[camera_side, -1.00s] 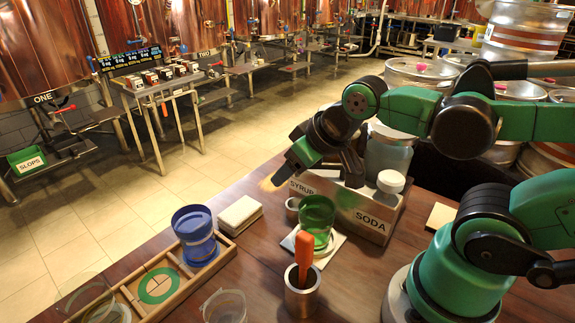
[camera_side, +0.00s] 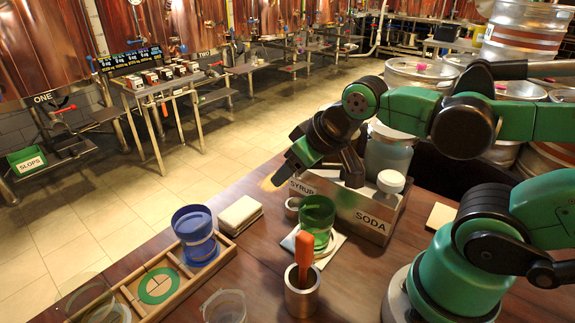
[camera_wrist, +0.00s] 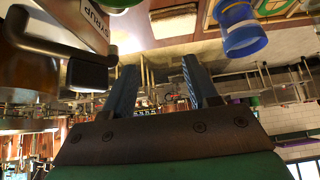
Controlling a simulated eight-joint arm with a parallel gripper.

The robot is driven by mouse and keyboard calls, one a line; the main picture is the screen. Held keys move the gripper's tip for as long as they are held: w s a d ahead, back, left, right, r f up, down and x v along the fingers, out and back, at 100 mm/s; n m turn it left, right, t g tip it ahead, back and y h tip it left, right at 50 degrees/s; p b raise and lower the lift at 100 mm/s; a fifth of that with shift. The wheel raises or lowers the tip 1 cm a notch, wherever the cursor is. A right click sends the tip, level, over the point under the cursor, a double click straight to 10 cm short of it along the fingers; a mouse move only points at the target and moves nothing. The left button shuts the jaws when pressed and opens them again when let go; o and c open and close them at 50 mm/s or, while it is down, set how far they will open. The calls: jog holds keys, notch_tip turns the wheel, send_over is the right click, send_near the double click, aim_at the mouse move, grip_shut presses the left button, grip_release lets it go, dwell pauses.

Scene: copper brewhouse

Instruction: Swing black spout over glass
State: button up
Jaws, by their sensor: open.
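The green glass (camera_side: 318,222) stands upright on a white pad (camera_side: 327,258) in front of the box labelled SYRUP and SODA (camera_side: 372,222). A black angled piece, likely the black spout (camera_side: 352,165), shows above the box, partly mixed with my dark wrist parts. In the wrist view a black bar (camera_wrist: 42,46) lies at the upper left, beside the SYRUP label and left of my fingers. My gripper (camera_wrist: 163,75) is open, with nothing between its fingers. In the side view it is above and left of the box, higher than the glass; its fingertips are unclear there.
A metal cup (camera_side: 301,294) with an orange-handled tool stands in front of the glass. A blue cup (camera_side: 196,232) stands at the wooden tray (camera_side: 224,248) on the left. A white-capped bottle (camera_side: 390,184) is by the box. A clear cup (camera_side: 226,306) stands at the front edge.

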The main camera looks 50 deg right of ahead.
jog(key=shift+c, duration=0.2)
jog(key=shift+c, duration=1.4)
notch_tip(320, 180, up, 11)
jog(key=n+g, duration=0.7)
send_over(321, 164)
jog(key=w, duration=0.2)
jog(key=f, duration=0.5)
jog(key=shift+s+a, duration=0.15)
jog(key=shift+s, duration=0.05)
jog(key=shift+f, duration=3.3)
grip_shut()
